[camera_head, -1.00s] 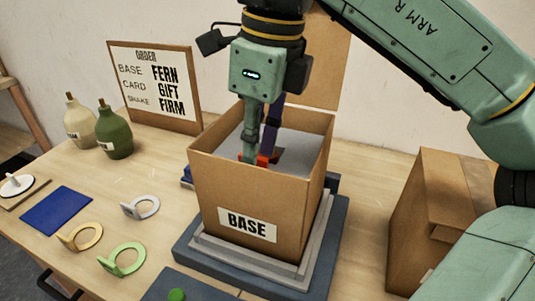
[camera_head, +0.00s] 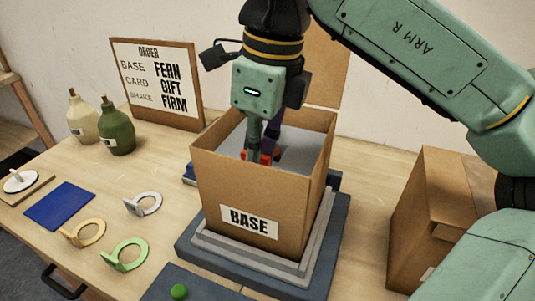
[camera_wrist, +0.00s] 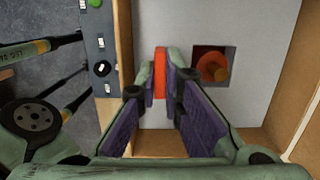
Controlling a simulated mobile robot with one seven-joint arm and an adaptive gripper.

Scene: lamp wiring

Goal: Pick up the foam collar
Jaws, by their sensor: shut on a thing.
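The foam collar appears to be the pale grey sheet with a square hole inside the box; it shows in the wrist view (camera_wrist: 200,115) and partly in the head view (camera_head: 296,150). A red-orange tab (camera_wrist: 160,72) stands up on it beside the hole. My gripper (camera_wrist: 160,85) is shut on this tab, with one purple-lined finger on each side. In the head view my gripper (camera_head: 262,150) reaches down into the open box. An orange-red round thing (camera_wrist: 212,66) shows in the hole. The collar's lower side is hidden.
The cardboard box (camera_head: 215,190) labelled BASE stands on a grey stepped platform (camera_head: 265,262). A brown carton (camera_head: 430,215) is at right. Two bottles (camera_head: 117,130), an order board (camera_head: 190,110), a blue mat (camera_head: 60,205) and several rings (camera_head: 125,255) are at left.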

